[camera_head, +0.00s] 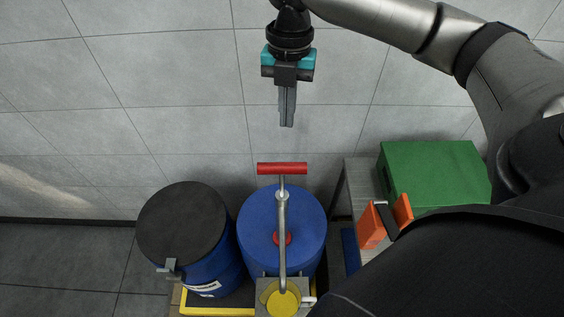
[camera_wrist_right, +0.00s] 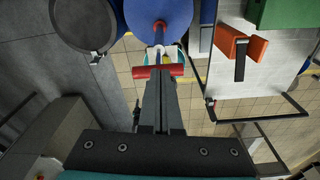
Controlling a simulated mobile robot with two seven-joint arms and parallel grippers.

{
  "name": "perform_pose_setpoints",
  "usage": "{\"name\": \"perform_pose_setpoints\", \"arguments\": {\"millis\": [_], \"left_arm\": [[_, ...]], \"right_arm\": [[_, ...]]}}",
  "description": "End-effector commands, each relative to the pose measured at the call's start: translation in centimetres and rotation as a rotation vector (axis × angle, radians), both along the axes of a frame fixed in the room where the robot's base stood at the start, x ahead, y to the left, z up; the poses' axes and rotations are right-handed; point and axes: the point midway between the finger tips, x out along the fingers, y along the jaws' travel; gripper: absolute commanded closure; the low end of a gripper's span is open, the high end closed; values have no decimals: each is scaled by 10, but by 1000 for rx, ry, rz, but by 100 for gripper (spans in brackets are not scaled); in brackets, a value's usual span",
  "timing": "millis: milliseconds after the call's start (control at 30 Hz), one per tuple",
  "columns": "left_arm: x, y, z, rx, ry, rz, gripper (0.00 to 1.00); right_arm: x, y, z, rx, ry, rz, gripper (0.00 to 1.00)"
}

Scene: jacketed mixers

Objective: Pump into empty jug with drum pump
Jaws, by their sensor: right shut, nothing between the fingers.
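The drum pump stands on a blue drum (camera_head: 257,219), with a red T-handle (camera_head: 282,168) at its top and a silver pipe (camera_head: 282,235) running toward the near side. The red handle also shows in the wrist view (camera_wrist_right: 177,70). Below the pipe's near end is a round yellow part (camera_head: 283,300) on a grey square piece; I cannot tell whether it belongs to the jug. My right gripper (camera_head: 287,124) is shut and empty, fingers pointing down, above the handle in the head view. In the wrist view its fingertips (camera_wrist_right: 160,72) overlap the handle; contact is unclear. My left gripper is out of view.
A second blue drum with a black lid (camera_head: 183,222) stands left. A yellow-edged pallet (camera_head: 217,310) lies below. Right is a grey bench with a green box (camera_head: 434,172) and orange blocks (camera_head: 371,227). A tiled wall (camera_head: 180,90) stands behind.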

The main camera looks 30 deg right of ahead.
Motion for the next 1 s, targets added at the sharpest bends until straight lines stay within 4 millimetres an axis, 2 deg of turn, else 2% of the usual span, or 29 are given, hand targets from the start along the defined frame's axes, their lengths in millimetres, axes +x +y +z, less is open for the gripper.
{"name": "perform_pose_setpoints", "arguments": {"millis": [100,233,1000], "left_arm": [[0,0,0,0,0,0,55],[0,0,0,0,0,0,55],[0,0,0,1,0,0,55]], "right_arm": [[2,-1,16,1,-1,0,100],[2,-2,24,0,0,-1,100],[2,-2,25,1,1,0,100]]}}
